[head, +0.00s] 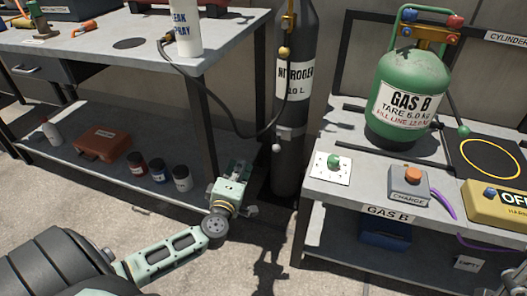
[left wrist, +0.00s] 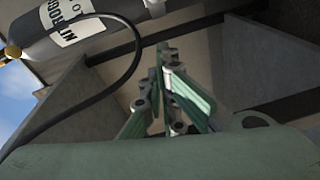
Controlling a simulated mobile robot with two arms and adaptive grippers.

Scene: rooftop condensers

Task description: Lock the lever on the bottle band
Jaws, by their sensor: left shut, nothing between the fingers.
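The dark nitrogen bottle (head: 290,165) stands upright between the two benches. A grey band (head: 291,132) runs around it below the label. A pale round knob (head: 277,148), apparently the lever's end, sits below the band at the bottle's left edge. Whether the lever is latched cannot be told. My left gripper (head: 239,164) is shut and empty, left of the bottle and apart from the knob, near the left bench's front leg. In the left wrist view, the shut fingers (left wrist: 163,52) point up the picture, with the bottle (left wrist: 40,50) at upper left. My right gripper is not in view.
A dark hose (head: 222,112) loops from the bottle past the left bench (head: 130,60). Several cans and a red box (head: 103,143) stand on its lower shelf. The right bench (head: 335,200) holds a green GAS B cylinder (head: 408,90) and a charge button box (head: 409,184).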

